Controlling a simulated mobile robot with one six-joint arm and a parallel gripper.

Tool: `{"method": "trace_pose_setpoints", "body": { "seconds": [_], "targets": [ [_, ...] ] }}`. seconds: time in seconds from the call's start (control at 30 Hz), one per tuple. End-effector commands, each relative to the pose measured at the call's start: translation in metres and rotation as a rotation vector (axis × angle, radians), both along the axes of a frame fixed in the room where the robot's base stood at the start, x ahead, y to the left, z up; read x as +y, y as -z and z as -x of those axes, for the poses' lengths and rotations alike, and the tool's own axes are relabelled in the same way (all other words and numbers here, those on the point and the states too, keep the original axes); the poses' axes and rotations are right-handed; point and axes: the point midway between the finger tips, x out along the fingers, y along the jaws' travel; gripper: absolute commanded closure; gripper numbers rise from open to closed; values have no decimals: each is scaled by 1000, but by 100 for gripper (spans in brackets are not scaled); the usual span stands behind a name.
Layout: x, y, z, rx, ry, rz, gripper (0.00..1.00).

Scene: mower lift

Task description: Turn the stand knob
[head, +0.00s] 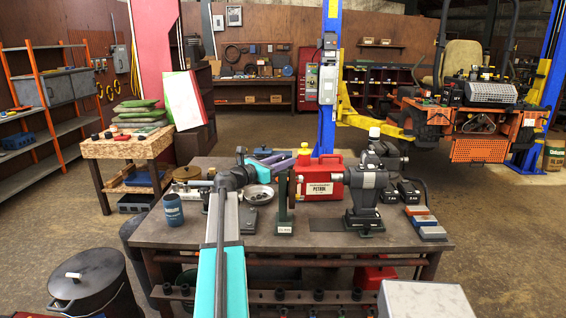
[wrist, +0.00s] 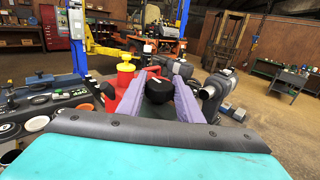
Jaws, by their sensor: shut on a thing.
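The stand is a dark green upright post (head: 284,205) with a small pale label on its foot, on the workbench. Its black round knob (wrist: 155,88) shows in the wrist view between the purple fingers of my gripper (wrist: 157,77). The fingers are shut on the knob, one on each side. In the head view my gripper (head: 278,160) reaches to the top of the stand. The knob is hard to make out there, and its turn angle cannot be told.
A red petrol can (head: 322,183) with a yellow cap stands just behind the stand. A grey bench machine (head: 366,192) is to the right. A metal bowl (head: 259,193) and a blue mug (head: 173,210) are to the left. The bench's front strip (head: 315,250) is mostly clear.

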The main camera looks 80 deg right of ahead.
Motion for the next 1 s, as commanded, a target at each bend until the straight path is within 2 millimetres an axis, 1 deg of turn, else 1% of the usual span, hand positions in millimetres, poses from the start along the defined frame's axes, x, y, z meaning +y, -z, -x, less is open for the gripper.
{"method": "trace_pose_setpoints", "body": {
  "seconds": [0.03, 0.1, 0.13, 0.43, 0.57, 0.77, 1.0],
  "targets": [
    [0, 0, 0, 0, 1, 0, 62],
    [0, 0, 0, 0, 1, 0, 51],
    [0, 0, 0, 0, 1, 0, 49],
    [1, 0, 0, 0, -1, 0, 49],
    [4, 1, -3, 0, -1, 0, 49],
    [19, 2, -15, 0, -4, 0, 49],
    [49, 2, -37, -1, -3, 1, 49]
  ]
}}
